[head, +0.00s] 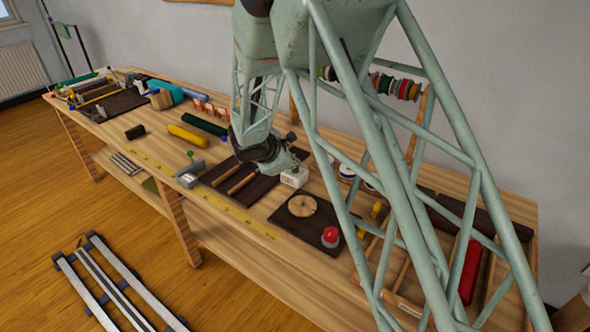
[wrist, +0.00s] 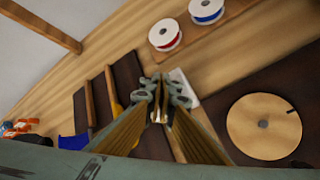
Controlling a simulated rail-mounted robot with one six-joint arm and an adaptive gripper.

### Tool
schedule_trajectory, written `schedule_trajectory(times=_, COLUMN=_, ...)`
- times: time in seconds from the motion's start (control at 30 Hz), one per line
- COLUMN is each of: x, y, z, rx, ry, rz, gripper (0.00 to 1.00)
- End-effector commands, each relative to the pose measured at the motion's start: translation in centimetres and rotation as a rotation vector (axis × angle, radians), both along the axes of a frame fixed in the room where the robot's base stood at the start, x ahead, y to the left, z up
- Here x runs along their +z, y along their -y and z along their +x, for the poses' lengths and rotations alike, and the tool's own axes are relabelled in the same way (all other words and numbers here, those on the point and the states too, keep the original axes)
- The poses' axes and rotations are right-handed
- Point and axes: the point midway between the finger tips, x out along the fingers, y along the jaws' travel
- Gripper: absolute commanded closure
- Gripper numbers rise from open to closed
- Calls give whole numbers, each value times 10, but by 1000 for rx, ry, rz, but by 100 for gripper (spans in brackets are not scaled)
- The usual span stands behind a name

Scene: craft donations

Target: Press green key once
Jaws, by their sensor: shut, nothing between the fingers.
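A small white box (head: 295,178) stands on the bench beside the dark mats in the head view. A small dark spot shows on its top, too small to tell whether it is a green key. My gripper (head: 291,166) points down close to this box; I cannot tell if it touches. In the wrist view my gripper (wrist: 161,100) is shut and empty. Part of the white box (wrist: 185,84) shows just behind and right of its fingers, which hide the rest. No green key can be clearly made out in either view.
A round wooden disc (head: 302,205) and a red button (head: 330,236) sit on a dark mat to the right. Wooden sticks (head: 241,184) lie on the mat to the left. Ribbon spools (wrist: 165,35) stand behind. My arm hides part of the bench.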

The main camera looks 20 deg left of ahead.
Motion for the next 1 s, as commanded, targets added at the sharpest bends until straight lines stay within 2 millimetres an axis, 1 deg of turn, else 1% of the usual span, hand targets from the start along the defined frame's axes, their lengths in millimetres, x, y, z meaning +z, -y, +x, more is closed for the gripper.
schedule_trajectory(times=0.37, x=2, y=0, z=0, rx=0, ry=0, rz=0, gripper=100)
schedule_trajectory(times=0.8, x=17, y=0, z=0, rx=-1, ry=0, rz=1, gripper=100)
schedule_trajectory(times=1.0, x=18, y=0, z=0, rx=0, ry=0, rz=0, gripper=100)
